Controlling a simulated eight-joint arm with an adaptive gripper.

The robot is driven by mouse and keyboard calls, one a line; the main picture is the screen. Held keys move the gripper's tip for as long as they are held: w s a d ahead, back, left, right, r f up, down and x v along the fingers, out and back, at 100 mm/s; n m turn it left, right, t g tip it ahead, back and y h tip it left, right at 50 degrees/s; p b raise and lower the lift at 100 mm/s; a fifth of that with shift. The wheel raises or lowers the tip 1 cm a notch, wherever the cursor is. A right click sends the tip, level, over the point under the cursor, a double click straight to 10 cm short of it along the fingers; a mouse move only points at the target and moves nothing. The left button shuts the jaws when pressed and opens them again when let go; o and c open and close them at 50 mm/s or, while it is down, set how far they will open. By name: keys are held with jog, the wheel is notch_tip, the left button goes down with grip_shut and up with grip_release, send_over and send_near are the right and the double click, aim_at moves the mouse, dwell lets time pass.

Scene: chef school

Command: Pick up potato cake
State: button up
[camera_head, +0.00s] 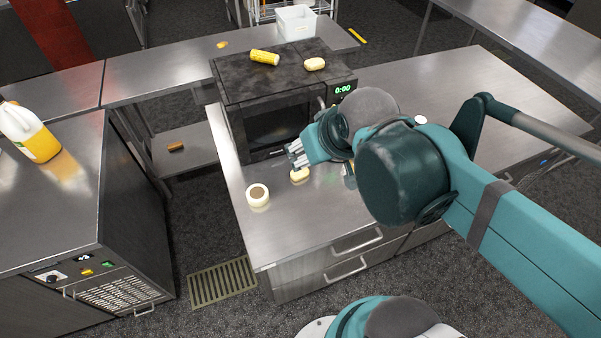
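I cannot tell for sure which item is the potato cake. A small pale yellow piece (299,175) lies on the steel counter in front of the microwave, just below my gripper. A similar pale yellow, rounded piece (314,64) lies on top of the microwave (240,88). My gripper (294,156) hangs close above and behind the piece on the counter, with its fingers toward the left. Whether they touch it is unclear. The fingers are small and seen from the side, so their opening does not show. My wrist and arm hide the counter behind them.
A white cylinder with a brown top (258,195) stands on the counter left of my gripper. A yellow cylinder (265,57) lies on the microwave. A white bin (296,23) stands behind it. A juice jug (29,132) stands at far left. The counter's front left is clear.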

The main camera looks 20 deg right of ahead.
jog(key=w, duration=0.1)
jog(key=n+g+b, duration=0.4)
jog(key=n+g, duration=0.3)
jog(key=n, duration=1.2)
send_over(300, 173)
jog(key=f, duration=2.6)
jog(key=shift+w+a, duration=0.2)
jog(key=shift+w, duration=0.2)
jog(key=shift+w+d+f+n, duration=0.1)
jog(key=shift+f+n, duration=0.3)
jog(key=shift+f, duration=0.25)
jog(key=shift+f, duration=0.15)
jog(key=shift+f, duration=1.15)
